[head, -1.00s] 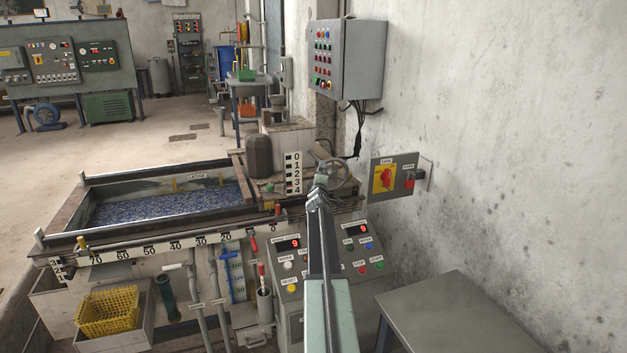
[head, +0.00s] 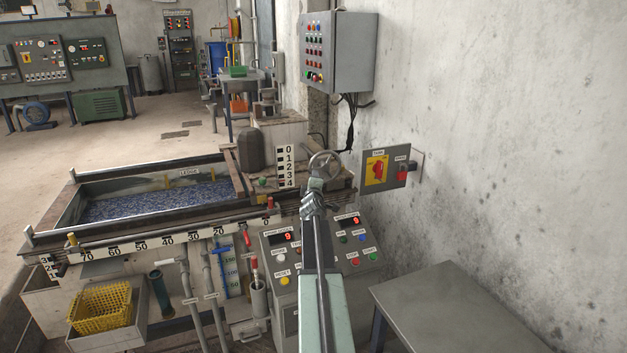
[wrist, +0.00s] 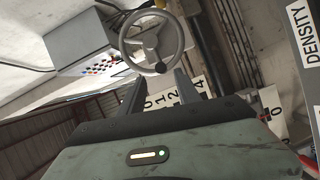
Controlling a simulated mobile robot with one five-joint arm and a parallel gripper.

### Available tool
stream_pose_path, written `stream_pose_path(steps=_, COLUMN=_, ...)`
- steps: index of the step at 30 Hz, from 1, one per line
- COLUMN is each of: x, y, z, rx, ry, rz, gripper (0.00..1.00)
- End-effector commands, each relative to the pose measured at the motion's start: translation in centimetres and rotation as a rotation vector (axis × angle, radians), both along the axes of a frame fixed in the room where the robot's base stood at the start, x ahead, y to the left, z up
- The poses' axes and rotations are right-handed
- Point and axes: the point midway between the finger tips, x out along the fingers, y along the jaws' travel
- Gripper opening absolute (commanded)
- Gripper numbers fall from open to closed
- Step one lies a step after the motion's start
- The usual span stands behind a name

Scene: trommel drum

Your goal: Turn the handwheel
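The handwheel (head: 327,164) is a grey spoked wheel at the right end of the machine, right of a board numbered 0 to 4. In the wrist view the handwheel (wrist: 150,40) stands ahead, just beyond my fingertips, with its rim, spokes and hub showing. My gripper (head: 316,186) is just in front of and below the wheel in the head view and covers its lower part. In the wrist view my gripper (wrist: 160,84) has its two dark fingers apart with nothing between them. The fingers appear clear of the rim, though the exact gap is hard to judge.
The numbered board (head: 286,166) stands close left of the wheel. A red and yellow switch panel (head: 388,168) is on the wall to the right. A button console (head: 283,262) lies below my arm. A grey table (head: 450,298) is at the lower right.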

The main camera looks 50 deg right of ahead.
Motion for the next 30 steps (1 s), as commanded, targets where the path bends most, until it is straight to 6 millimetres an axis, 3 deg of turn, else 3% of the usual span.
stream_pose_path(steps=8, x=-1.4, y=1.8, z=-0.7, rx=0.001, ry=-0.002, rz=0.002, gripper=0.4)
stream_pose_path(steps=23, x=-1.7, y=2.1, z=-0.6, rx=0.001, ry=-0.002, rz=0.002, gripper=0.4)
stream_pose_path(steps=30, x=-4.0, y=5.1, z=-0.3, rx=0.001, ry=-0.002, rz=0.003, gripper=0.4)
